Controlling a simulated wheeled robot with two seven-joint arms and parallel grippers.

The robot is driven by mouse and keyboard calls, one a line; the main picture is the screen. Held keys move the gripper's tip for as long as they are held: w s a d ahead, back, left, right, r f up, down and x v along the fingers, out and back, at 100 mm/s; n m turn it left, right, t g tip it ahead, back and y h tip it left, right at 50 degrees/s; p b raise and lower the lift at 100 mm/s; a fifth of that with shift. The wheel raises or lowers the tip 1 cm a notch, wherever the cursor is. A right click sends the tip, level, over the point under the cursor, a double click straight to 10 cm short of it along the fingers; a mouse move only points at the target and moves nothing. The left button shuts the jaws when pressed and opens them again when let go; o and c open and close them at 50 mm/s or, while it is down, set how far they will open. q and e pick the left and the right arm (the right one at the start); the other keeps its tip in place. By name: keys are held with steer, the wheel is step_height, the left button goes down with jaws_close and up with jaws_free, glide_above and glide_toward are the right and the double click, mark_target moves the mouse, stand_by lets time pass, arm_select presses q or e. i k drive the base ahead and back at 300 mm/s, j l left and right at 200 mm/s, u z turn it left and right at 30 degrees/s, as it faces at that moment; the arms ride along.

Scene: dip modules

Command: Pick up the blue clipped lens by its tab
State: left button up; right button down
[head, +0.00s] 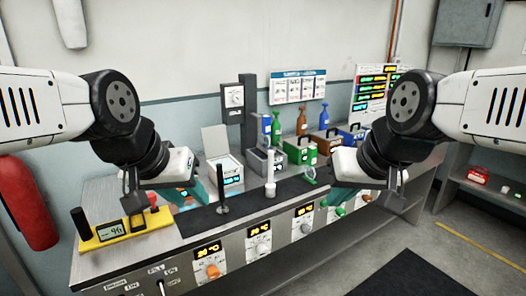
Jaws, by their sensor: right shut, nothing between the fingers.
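I cannot make out the blue clipped lens or its tab for certain; it is small or hidden in this view. My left gripper (133,200) hangs above the yellow device at the bench's left end, and its jaw opening is not clear. My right gripper (396,196) is shut and empty, over the bench's right part. The grippers are well apart, and each arm hides part of the bench behind it.
The bench (130,262) has several dials and displays on its front. A yellow device (120,231) stands at its left end. A black post (222,197), a white cylinder (270,187) and a green holder (310,176) stand mid-bench. Coloured bins (300,150) and bottles stand behind.

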mark_target(265, 119)
steer(key=u, duration=0.4)
steer(key=i+l+u, duration=0.2)
steer(key=u, duration=0.25)
steer(key=i+l+u, duration=0.15)
steer(key=l+u, duration=0.3)
steer(key=i+l+u, duration=0.1)
steer(key=l, duration=0.4)
steer(key=i+l, duration=0.15)
steer(key=l, duration=0.35)
steer(key=i+l+u, duration=0.15)
steer(key=l, duration=0.35)
steer(key=k, duration=0.05)
